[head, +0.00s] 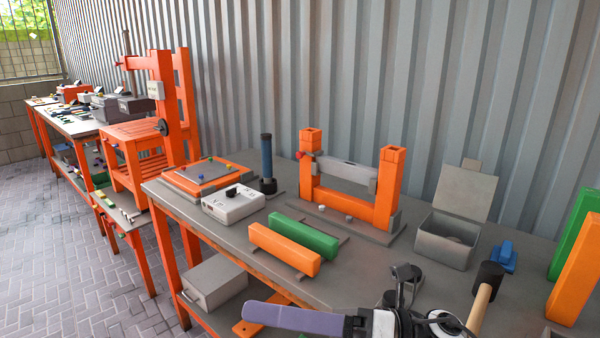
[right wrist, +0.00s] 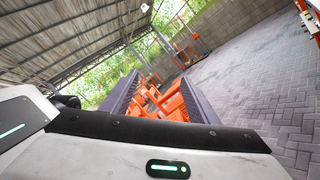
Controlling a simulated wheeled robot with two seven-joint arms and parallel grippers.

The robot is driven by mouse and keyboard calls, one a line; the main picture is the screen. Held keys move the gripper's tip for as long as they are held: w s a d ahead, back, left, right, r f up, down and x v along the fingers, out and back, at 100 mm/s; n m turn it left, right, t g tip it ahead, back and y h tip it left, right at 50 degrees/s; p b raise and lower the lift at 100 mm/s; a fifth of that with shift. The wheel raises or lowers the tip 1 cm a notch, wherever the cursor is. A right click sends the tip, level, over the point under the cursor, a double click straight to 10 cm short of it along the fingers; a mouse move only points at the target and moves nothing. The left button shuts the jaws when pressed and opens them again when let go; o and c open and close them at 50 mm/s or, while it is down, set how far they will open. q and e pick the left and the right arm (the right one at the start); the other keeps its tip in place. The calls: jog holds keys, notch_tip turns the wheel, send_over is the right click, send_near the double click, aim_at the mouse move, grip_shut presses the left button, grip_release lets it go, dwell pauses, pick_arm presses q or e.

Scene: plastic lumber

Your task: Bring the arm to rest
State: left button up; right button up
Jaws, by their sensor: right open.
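My right gripper (head: 272,319) is low in the head view, in front of the workbench's near edge, with one long purple-grey finger pointing left. The rest of it is cut off by the lower edge. In the right wrist view the two ribbed fingers of this gripper (right wrist: 158,80) stand apart, with nothing held between them. Distant orange structures show through the gap. The workbench (head: 345,287) lies behind the gripper. My left gripper is not in view.
On the bench are an orange bar (head: 284,250), a green bar (head: 303,236), an orange frame (head: 388,190), a white box (head: 233,206), an open grey box (head: 445,243) and a mallet (head: 485,294). A grey bin (head: 215,283) sits below. Paved floor (head: 75,285) is open at left.

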jog(key=w+d+f+m+t+h, duration=0.2)
jog(key=d+f+m+t+h, duration=0.55)
jog(key=m, duration=0.75)
jog(key=w+d+f+m+t+h, duration=0.35)
jog(key=f+m+t, duration=0.45)
jog(key=f+m, duration=0.5)
jog(key=s+d+f+m+g+h, duration=0.3)
jog(key=s+d+f+m+g, duration=0.1)
jog(key=s+f, duration=0.5)
jog(key=s+d+f+m+g+h, duration=0.3)
jog(key=s+d+f+m+g, duration=0.1)
jog(key=s+f+m, duration=0.5)
notch_tip(320, 180, down, 2)
jog(key=shift+s+d+f+m+h, duration=0.1)
jog(key=shift+s+d+m+h, duration=0.25)
jog(key=shift+s+d, duration=0.45)
jog(key=shift+w, duration=0.1)
